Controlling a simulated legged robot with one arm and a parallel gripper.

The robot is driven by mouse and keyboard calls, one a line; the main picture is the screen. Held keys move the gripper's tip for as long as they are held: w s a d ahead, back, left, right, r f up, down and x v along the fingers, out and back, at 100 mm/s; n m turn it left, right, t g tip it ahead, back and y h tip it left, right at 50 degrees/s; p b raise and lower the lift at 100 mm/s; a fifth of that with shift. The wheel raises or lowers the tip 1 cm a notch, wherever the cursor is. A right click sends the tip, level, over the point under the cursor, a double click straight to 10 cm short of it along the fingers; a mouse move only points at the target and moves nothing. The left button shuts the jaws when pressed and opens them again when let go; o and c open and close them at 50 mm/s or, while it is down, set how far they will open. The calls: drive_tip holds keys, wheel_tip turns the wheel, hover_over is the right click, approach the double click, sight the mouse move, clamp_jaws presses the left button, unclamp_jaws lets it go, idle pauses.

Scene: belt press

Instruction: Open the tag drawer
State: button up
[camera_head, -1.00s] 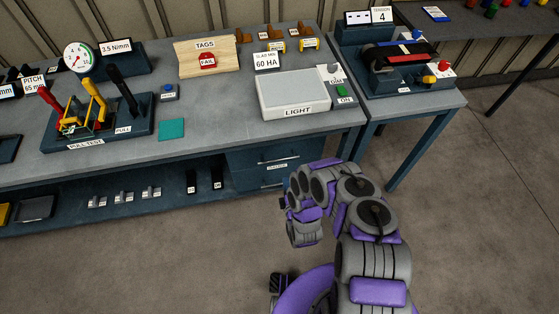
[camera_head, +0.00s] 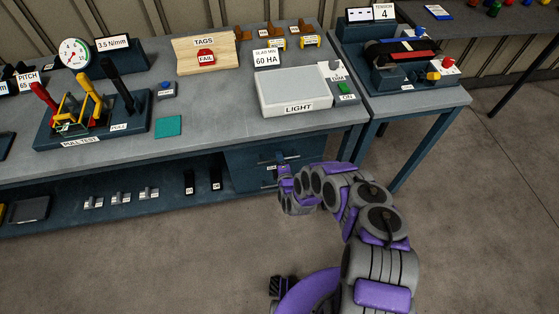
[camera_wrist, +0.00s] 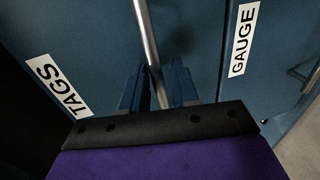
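The tag drawer is the upper blue drawer under the bench (camera_head: 245,157), and its front looks flush in the head view. Its TAGS label (camera_wrist: 58,86) shows at the left of the wrist view, turned on its side. Its metal bar handle (camera_wrist: 148,38) runs down between my fingers. My gripper (camera_wrist: 155,88) is open, with one finger on each side of the bar. Any contact with the bar is hidden by the gripper's dark edge. In the head view my gripper (camera_head: 284,170) is at the drawer fronts.
The GAUGE drawer (camera_wrist: 265,75) lies just below, with its own handle (camera_wrist: 305,70) close by. The bench top (camera_head: 225,120) overhangs the drawers and carries a light box (camera_head: 295,88). A bench leg (camera_head: 418,150) stands to the right. The floor in front is clear.

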drive_tip(key=shift+w, duration=0.1)
clamp_jaws()
idle(0.3)
